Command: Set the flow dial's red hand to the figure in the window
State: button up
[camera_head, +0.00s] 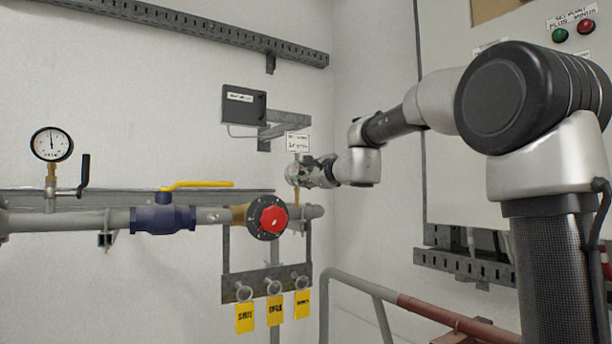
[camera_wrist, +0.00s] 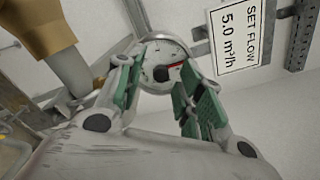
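The flow dial (camera_wrist: 166,54) is a round white-faced gauge with a metal rim, in the upper middle of the wrist view. Its red hand (camera_wrist: 178,65) points to the right from a black centre knob (camera_wrist: 160,73). My gripper (camera_wrist: 158,84) has green-padded fingers spread on either side of the knob, close to the dial face, with a gap between them. The fingers cover part of the lower dial, and its figures are too small to read. A white sign (camera_wrist: 238,35) beside the dial reads SET FLOW 5.0 m³/h. In the head view my gripper (camera_head: 312,173) is at the dial, below the sign (camera_head: 298,142).
A dark box (camera_head: 243,104) is above. Tags (camera_head: 275,309) hang below. A handrail (camera_head: 360,283) stands at lower right.

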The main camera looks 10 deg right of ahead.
jog(key=v, duration=1.2)
jog(key=s+f+n+g, duration=0.4)
jog(key=s+f+n, duration=0.15)
jog(key=f, duration=0.35)
jog(key=s+f+n+g, duration=0.3)
jog(key=s+f+n, duration=0.2)
jog(key=f+n, duration=0.3)
jog(key=s+d+f+n+g+h, duration=0.2)
jog(key=s+d+f, duration=0.1)
jog(key=s, duration=0.4)
jog(key=s+d+f+n+g+h, duration=0.1)
jog(key=s+d+f+n+g, duration=0.1)
jog(key=s+f, duration=0.4)
jog(key=s+d+f+n+g+h, duration=0.2)
jog(key=s+d+f+n, duration=0.2)
jog(key=s, duration=0.5)
jog(key=shift+d+f+h, duration=0.3)
jog(key=shift+d+f, duration=0.45)
jog(key=shift+d, duration=0.4)
